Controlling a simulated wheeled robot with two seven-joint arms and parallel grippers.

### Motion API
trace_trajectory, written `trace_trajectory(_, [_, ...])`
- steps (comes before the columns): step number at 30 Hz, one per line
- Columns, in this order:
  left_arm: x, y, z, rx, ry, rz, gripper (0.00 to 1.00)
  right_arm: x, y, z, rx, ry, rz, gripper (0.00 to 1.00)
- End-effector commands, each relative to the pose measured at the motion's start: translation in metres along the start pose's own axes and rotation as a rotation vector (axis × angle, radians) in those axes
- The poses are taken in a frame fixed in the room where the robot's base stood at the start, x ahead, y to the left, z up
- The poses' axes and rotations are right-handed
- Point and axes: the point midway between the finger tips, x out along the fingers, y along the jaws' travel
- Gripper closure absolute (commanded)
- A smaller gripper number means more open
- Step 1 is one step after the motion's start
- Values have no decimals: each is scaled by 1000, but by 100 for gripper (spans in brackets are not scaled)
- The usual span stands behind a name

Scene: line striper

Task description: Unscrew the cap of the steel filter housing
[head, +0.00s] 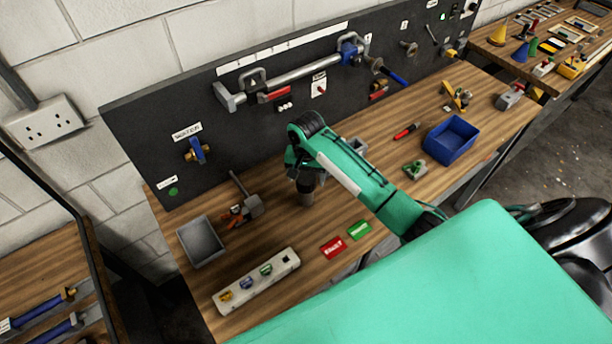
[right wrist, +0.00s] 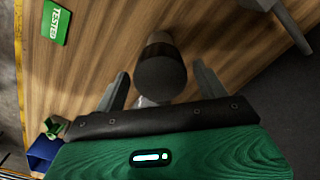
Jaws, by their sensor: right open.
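The steel filter housing (head: 307,198) stands upright on the wooden bench, a short cylinder with a dark upper part, partly hidden under my right arm. In the right wrist view its round dark cap (right wrist: 162,76) faces the camera, with a browner band behind it. My right gripper (right wrist: 160,72) is open. Its two fingers are on either side of the cap, with visible gaps on both sides in the wrist view. In the head view the fingers are mostly hidden by the arm. My left gripper is not in view.
A grey tray (head: 203,245), a grey tool (head: 250,203) and a pale block with coloured pieces (head: 238,292) lie left of the housing. Red (head: 333,248) and green (head: 360,230) tags lie in front. A blue bin (head: 450,140) stands right. A dark panel (head: 135,125) rises behind.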

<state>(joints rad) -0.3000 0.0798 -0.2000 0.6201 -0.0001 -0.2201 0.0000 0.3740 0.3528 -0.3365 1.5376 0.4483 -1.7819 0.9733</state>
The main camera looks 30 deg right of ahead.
Motion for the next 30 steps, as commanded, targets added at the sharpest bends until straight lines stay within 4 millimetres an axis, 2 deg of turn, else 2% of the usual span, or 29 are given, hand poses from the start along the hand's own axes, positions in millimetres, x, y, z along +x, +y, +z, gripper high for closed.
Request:
trace_trajectory(3, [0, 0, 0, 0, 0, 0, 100, 0, 0, 0, -1, 0, 0, 29])
trace_trajectory(9, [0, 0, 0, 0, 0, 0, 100, 0, 0, 0, -2, 0, 0, 68])
trace_trajectory(11, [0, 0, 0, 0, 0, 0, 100, 0, 0, 0, -2, 0, 0, 78])
trace_trajectory(14, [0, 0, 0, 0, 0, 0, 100, 0, 0, 0, -38, 0, 0, 78])
trace_trajectory(24, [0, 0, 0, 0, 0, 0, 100, 0, 0, 0, -381, 0, 1, 78])
trace_trajectory(30, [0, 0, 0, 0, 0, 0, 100, 0, 0, 0, -405, 0, 0, 78])
